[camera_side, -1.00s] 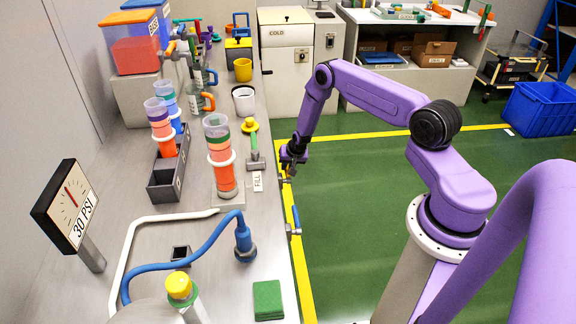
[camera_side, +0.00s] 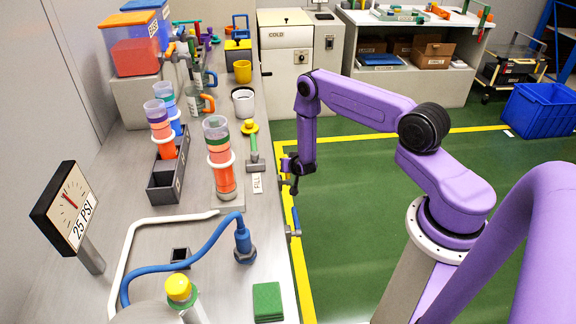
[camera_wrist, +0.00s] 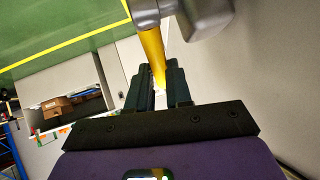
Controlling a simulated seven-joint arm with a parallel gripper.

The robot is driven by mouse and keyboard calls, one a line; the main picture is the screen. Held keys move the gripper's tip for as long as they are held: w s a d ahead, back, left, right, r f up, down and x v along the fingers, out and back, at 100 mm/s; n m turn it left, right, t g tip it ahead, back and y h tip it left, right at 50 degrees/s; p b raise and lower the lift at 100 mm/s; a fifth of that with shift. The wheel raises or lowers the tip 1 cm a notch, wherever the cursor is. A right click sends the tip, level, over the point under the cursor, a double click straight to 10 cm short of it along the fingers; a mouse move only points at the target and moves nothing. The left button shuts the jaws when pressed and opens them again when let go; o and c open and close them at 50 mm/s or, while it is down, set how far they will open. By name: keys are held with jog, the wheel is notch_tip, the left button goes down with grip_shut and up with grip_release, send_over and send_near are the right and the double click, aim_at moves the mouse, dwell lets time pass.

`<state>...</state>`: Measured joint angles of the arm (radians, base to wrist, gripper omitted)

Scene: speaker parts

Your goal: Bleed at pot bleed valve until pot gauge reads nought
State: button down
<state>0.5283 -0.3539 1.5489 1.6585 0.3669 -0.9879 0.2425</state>
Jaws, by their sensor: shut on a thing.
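The gauge (camera_side: 68,207) stands on a post at the left of the bench in the side view. Its label reads 25 PSI and its needle is red. In the wrist view, my gripper (camera_wrist: 160,82) is shut on a yellow valve lever (camera_wrist: 152,46), which comes from a grey metal valve body (camera_wrist: 205,14). In the side view my gripper mostly hides this valve. A grey, rounded vessel top with a yellow cap (camera_side: 179,287) is at the bottom edge.
A second valve with a blue lever (camera_side: 296,220) sticks out of the bench edge nearer the camera. A blue hose (camera_side: 190,262), a green pad (camera_side: 267,301) and a filled tube stand (camera_side: 221,165) are on the bench.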

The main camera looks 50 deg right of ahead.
jog(key=shift+s+a+r+t+h, duration=0.3)
jog(key=shift+t+h, duration=0.3)
jog(key=shift+t, duration=0.1)
jog(key=c, duration=1)
grip_release()
jog(key=shift+c, duration=0.2)
jog(key=shift+a, duration=0.1)
jog(key=v, duration=1.7)
jog(key=shift+s, duration=0.2)
